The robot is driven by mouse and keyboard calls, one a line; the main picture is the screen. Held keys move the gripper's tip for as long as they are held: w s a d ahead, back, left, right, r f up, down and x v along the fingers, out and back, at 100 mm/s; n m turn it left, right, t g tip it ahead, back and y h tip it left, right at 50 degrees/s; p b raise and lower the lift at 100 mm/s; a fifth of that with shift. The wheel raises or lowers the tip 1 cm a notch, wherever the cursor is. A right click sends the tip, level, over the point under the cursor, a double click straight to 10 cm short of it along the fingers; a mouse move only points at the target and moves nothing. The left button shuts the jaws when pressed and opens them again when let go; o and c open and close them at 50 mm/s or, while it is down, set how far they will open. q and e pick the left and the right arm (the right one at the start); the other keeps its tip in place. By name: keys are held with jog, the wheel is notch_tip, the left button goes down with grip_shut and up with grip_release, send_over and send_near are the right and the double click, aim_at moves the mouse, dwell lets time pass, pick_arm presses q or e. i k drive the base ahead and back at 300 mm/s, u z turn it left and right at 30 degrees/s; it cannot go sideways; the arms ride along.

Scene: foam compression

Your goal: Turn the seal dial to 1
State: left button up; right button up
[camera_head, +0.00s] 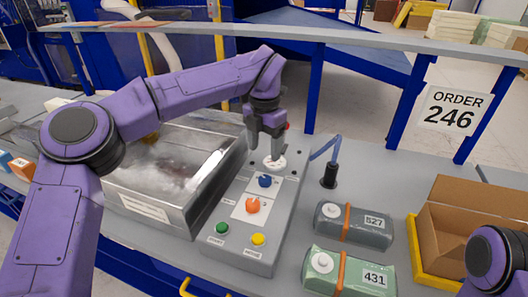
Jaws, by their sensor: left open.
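A grey control panel (287,215) stands in the middle of the bench. It carries a white round dial (276,163) at its far end, a blue knob (265,181), an orange knob (253,205), a green button (222,229) and a yellow button (258,240). The labels are too small to read, so I cannot tell which control is the seal dial. My left gripper (265,147) points down, open, with its fingertips just above or at the white dial. It partly hides that dial; contact cannot be told. My right gripper is out of view.
A metal chamber (125,200) stands left of the panel. An "ORDER 246" sign (452,109) hangs at the back.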

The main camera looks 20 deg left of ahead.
aim_at(252, 206)
jog(key=k, duration=1)
